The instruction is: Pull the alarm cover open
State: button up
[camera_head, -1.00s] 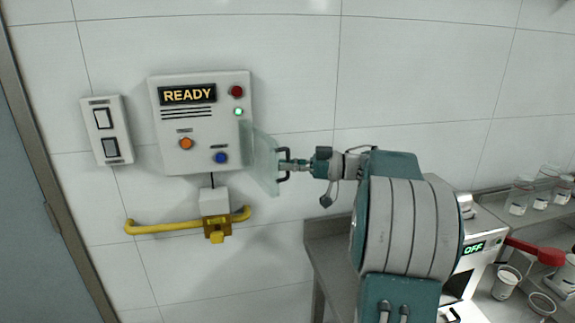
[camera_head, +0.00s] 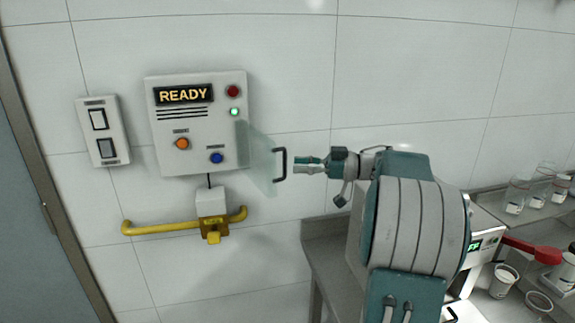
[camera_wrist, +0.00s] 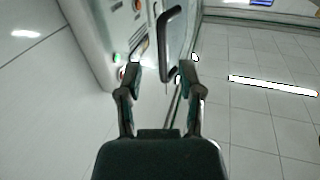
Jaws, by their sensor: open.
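The alarm cover (camera_head: 259,158) is a clear panel hinged on the right part of the grey control box (camera_head: 228,140). It stands swung out from the box face. Its dark handle (camera_head: 283,164) is on its outer edge and also shows in the wrist view (camera_wrist: 170,45). My gripper (camera_head: 298,165) is just right of the handle, apart from it, open and empty. In the wrist view the two fingertips of my gripper (camera_wrist: 160,72) are spread, with the handle beyond and between them.
The box carries a READY display (camera_head: 184,94) and coloured buttons. A switch plate (camera_head: 103,131) is to its left and a yellow rail (camera_head: 165,227) below. A bench (camera_head: 330,236) with a machine and cups stands to the right.

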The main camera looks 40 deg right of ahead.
jog(key=v, duration=0.3)
jog(key=shift+s+d, duration=0.15)
jog(key=shift+d, duration=0.15)
jog(key=shift+f, duration=0.1)
